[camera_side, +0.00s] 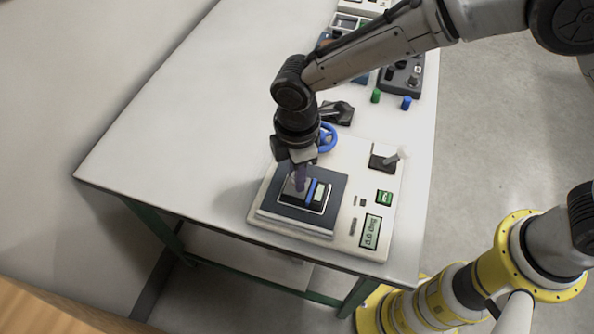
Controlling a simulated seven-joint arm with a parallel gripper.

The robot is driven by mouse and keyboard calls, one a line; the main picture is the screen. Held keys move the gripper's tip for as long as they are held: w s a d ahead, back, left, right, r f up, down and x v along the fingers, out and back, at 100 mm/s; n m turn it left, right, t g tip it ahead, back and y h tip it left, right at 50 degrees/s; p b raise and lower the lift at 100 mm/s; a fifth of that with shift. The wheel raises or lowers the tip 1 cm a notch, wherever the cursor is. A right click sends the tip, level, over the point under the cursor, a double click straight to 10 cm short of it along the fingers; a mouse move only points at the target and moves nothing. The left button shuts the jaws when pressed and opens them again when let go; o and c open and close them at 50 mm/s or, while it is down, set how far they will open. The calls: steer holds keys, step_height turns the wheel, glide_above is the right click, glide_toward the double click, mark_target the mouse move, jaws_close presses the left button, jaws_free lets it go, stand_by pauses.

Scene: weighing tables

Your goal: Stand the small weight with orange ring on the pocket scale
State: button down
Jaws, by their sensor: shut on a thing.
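The pocket scale (320,197) is a small dark device with a pale plate, a blue strip and a small display. It lies on the dark square platform (275,207) of a larger bench scale. My gripper (299,186) points down at the pale plate of the pocket scale. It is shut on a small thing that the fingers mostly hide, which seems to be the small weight. No orange ring can be made out. I cannot tell whether the held thing touches the plate.
The bench scale (343,239) has a lit display and a green button. Behind it are a blue ring-shaped thing (328,137), a dark holder (340,113), and green (376,96) and blue (406,103) pieces. The white table (180,150) is clear at left.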

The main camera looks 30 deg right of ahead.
steer(key=shift+f, duration=0.1)
steer(key=c, duration=0.7)
jaws_free()
step_height(320, 180, up, 12)
